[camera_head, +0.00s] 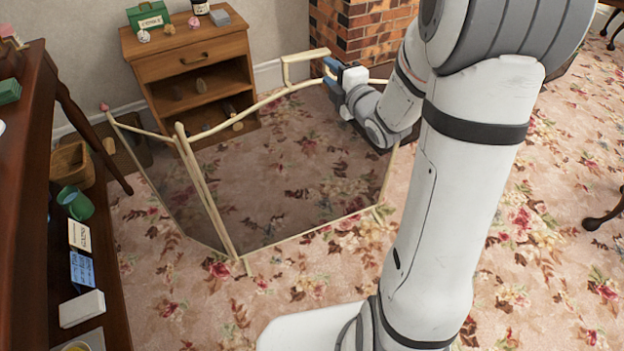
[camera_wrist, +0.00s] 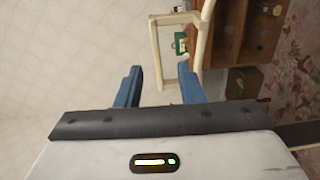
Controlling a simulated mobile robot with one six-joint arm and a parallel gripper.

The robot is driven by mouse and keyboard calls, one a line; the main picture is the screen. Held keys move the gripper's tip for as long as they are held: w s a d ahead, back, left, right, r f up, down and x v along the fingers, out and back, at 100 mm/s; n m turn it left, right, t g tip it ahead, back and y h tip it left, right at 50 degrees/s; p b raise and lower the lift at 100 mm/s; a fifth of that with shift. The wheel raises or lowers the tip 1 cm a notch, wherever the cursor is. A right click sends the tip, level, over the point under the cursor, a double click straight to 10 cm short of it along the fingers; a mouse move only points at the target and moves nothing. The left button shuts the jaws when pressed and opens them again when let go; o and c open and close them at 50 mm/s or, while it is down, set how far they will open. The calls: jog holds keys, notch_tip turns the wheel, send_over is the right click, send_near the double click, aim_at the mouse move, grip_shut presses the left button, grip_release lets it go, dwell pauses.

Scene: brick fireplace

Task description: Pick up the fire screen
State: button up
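The fire screen (camera_head: 290,238) stands folded out on the floral carpet, with a cream frame, dark see-through panels and a raised handle (camera_head: 305,55) on its top rail. My gripper (camera_head: 331,68) is at the right end of this handle. In the wrist view the blue fingers of my gripper (camera_wrist: 160,82) are spread apart. The cream handle (camera_wrist: 155,42) shows just beyond them, its lower end reaching toward the gap between the fingertips. I cannot tell whether a finger touches it. My arm hides part of the screen's right side.
A wooden cabinet (camera_head: 190,50) with a green box (camera_head: 148,16) on top stands behind the screen. A brick fireplace (camera_head: 360,28) is at the back. A dark wooden desk (camera_head: 20,180) with shelved items fills the left. Open carpet (camera_head: 540,240) lies to the right.

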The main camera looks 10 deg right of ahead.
aim_at(315, 55)
jog(key=x, duration=0.7)
jog(key=shift+w+a+r+b, duration=0.2)
jog(key=shift+w+r+b, duration=0.05)
jog(key=shift+w+b, duration=0.1)
grip_shut()
dwell(1.0)
jog(key=shift+w+r, duration=0.1)
jog(key=shift+r, duration=0.1)
